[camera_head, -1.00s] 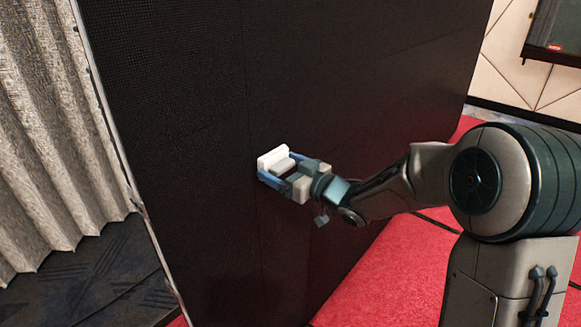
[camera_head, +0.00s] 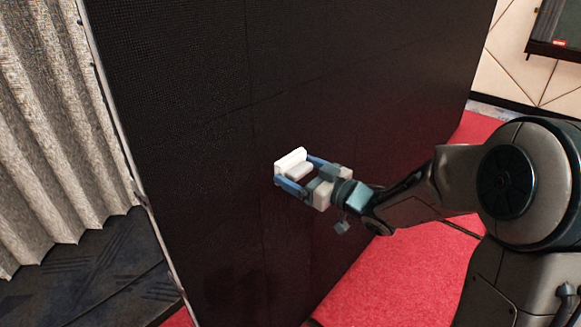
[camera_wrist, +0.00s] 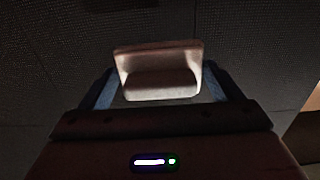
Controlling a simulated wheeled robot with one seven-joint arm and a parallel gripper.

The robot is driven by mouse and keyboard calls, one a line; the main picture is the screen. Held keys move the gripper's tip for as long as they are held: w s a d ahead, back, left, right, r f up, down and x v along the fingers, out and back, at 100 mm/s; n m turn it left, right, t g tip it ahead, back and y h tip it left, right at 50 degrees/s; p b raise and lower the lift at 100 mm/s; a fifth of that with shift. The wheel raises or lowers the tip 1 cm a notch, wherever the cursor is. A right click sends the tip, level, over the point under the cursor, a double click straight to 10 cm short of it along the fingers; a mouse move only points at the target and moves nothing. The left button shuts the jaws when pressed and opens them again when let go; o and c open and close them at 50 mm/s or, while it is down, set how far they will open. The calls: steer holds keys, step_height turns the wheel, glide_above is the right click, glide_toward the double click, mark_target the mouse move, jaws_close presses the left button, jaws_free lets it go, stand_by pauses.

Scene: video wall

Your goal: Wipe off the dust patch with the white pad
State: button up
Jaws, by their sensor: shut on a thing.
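The white pad (camera_head: 291,160) is held between the blue fingers of my gripper (camera_head: 302,172), in front of the black video wall (camera_head: 200,110). The pad also shows in the wrist view (camera_wrist: 158,72), with a finger of my gripper (camera_wrist: 158,92) on each side of it. Its far face points toward the wall. I cannot tell whether it touches the wall.
A pale corrugated curtain (camera_head: 50,130) hangs left of the wall's edge. Red carpet (camera_head: 385,270) covers the floor at the right. A dark framed screen (camera_head: 558,30) is at the upper right. Dark patterned floor (camera_head: 95,275) lies at the lower left.

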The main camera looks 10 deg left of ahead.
steer(key=shift+s+d, duration=0.15)
steer(key=shift+d, duration=0.05)
steer(key=shift+v, duration=1.5)
